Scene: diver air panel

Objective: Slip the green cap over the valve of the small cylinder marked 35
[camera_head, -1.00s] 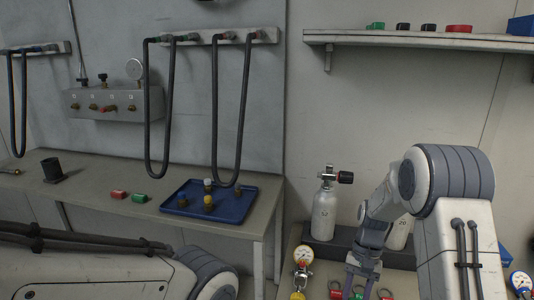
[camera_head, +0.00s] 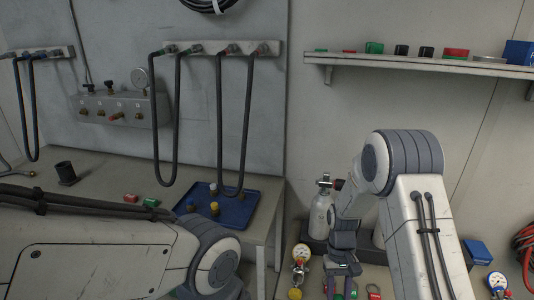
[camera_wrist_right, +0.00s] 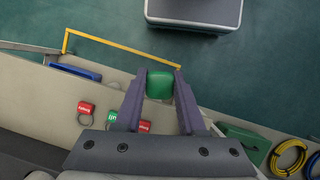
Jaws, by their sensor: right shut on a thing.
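My right gripper (camera_wrist_right: 159,88) is shut on a green cap (camera_wrist_right: 160,80), which sits between its fingertips in the right wrist view. In the head view my right gripper (camera_head: 342,287) points down at the lower edge, in front of the small-cylinder rack; the cap is hard to make out there. A small pale cylinder (camera_head: 319,216) stands upright behind it to the left, its black-knobbed valve (camera_head: 325,183) partly hidden by my right arm. Its marking is not readable here. Another cylinder is mostly hidden behind the arm. My left gripper is out of view.
A gauge (camera_head: 301,252) stands left of the right gripper. Red and green tags with rings lie on the bench (camera_wrist_right: 95,150) under it. A blue tray (camera_head: 238,212) holds small capped parts on the left bench. A shelf (camera_head: 420,65) with several items hangs above.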

